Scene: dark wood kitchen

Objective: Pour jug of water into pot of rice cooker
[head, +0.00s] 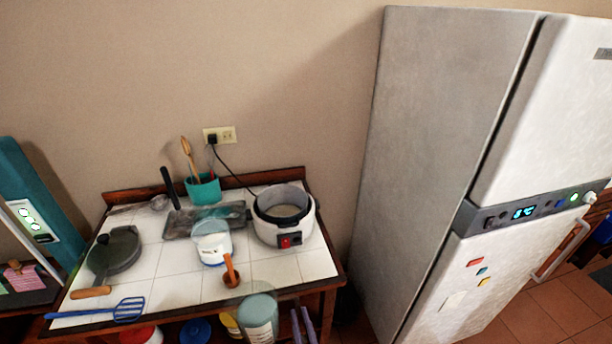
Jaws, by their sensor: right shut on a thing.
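The rice cooker (308,232) stands at the right of the tiled table, white with a red switch; its lid is open or off. Its dark inner pot (267,214) holds something pale. A translucent bluish jug (258,312) with a pale label shows upright at the bottom middle, overlapping the table's front edge. My right gripper (301,322) shows as two greyish-purple fingers just right of this jug; it is shut on the jug, but the contact and handle are hard to make out. The frame cuts off the lower jug and gripper. My left gripper is not in view.
A fridge (440,150) stands at the right.

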